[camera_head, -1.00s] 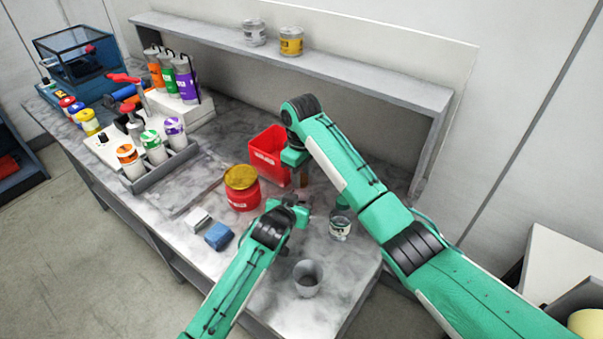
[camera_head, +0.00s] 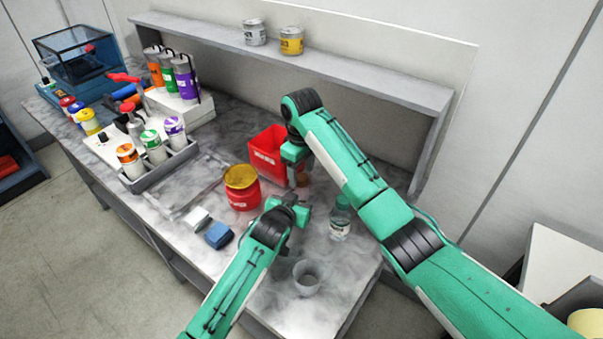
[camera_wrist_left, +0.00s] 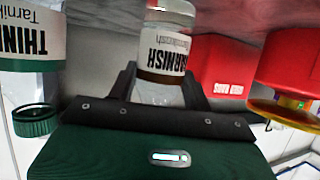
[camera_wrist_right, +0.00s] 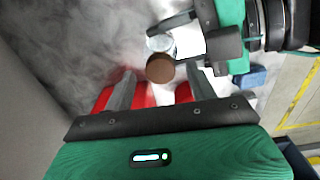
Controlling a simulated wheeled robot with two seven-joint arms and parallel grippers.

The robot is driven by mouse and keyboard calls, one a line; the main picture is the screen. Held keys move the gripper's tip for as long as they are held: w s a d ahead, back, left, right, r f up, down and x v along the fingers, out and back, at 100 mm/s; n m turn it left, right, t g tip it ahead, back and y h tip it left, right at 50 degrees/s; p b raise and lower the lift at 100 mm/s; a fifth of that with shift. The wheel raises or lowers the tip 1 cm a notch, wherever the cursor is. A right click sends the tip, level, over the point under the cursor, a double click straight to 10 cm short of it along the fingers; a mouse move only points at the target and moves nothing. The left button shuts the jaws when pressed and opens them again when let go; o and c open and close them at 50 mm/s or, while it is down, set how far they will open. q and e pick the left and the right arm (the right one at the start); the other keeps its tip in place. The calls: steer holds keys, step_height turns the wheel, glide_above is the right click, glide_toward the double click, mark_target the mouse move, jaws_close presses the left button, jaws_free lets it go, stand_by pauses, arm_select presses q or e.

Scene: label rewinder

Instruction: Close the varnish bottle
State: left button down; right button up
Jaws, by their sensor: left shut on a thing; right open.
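The varnish bottle (camera_wrist_left: 168,48) is clear, with a white label and brown band. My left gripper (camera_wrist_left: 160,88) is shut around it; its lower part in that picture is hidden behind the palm. In the right wrist view my left gripper (camera_wrist_right: 190,30) holds it from the side. A round brown cap (camera_wrist_right: 160,68) shows beside the bottle's pale round part; I cannot tell whether it is seated on the neck. It also shows in the head view (camera_head: 302,178). My right gripper (camera_wrist_right: 158,88) is open, its fingers on either side below the cap in the picture, with a gap.
The green-capped thinner bottle (camera_head: 340,222) stands close to the right of the grippers. A grey cup (camera_head: 306,278) and a blue block (camera_head: 218,235) are in front.

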step_height(320, 180, up, 11)
steer(key=shift+f, duration=0.15)
stand_by(0.4)
arm_select(q)
steer(key=c, duration=0.6)
jaws_free()
steer(key=shift+o, duration=0.2)
steer(key=shift+s, duration=0.1)
steer(key=b+v, duration=0.3)
steer(key=v, duration=1)
steer(key=shift+s+a+r, duration=0.15)
steer(key=shift+s+a, duration=0.05)
steer(key=shift+s, duration=0.05)
arm_select(e)
step_height(320, 180, down, 3)
steer(key=shift+r, duration=0.1)
